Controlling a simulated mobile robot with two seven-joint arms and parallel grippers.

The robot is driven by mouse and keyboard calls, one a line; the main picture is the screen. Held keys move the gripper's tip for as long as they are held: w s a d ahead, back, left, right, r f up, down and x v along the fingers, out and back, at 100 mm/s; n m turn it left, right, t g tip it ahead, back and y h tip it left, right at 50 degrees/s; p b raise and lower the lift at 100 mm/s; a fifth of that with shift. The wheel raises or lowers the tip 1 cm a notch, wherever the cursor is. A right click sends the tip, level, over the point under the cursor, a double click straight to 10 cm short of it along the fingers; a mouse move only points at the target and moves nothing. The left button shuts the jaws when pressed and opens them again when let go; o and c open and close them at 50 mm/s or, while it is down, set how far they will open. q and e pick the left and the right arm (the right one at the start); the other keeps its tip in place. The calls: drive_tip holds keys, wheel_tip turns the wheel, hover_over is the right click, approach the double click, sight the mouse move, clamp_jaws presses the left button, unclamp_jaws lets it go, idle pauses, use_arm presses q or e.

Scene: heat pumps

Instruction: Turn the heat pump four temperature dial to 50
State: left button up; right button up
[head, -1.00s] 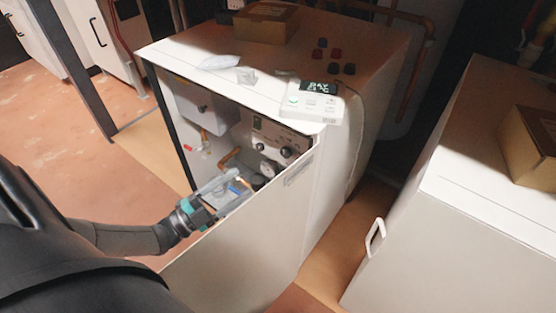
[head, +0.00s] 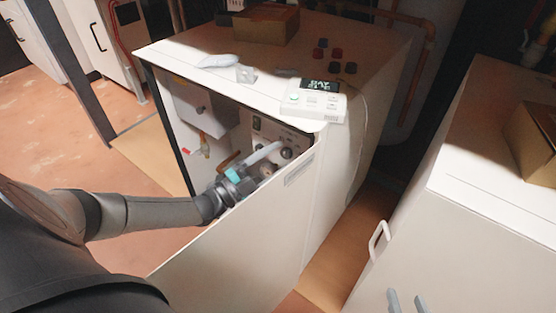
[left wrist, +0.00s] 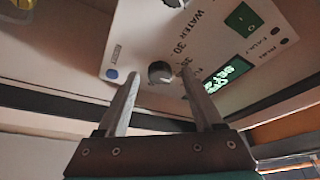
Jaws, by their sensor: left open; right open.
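The open heat pump (head: 225,255) stands in the middle of the head view, its front panel swung out. Its inner control panel (head: 257,124) carries dark round knobs, one a dial (head: 287,153) near the gripper. My left gripper (head: 274,157) reaches over the open panel. My right gripper's (head: 408,301) fingertips show at the bottom right, apart and empty.
A white controller (head: 313,101), several dark and red caps (head: 336,67) and a cardboard box (head: 265,24) lie on the heat pump's top. Another white cabinet (head: 470,220) with a handle stands right. The open panel's top edge lies close below my left arm.

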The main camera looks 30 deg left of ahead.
use_arm(q)
drive_tip(key=shift+w, duration=0.1)
clamp_jaws()
idle(0.6)
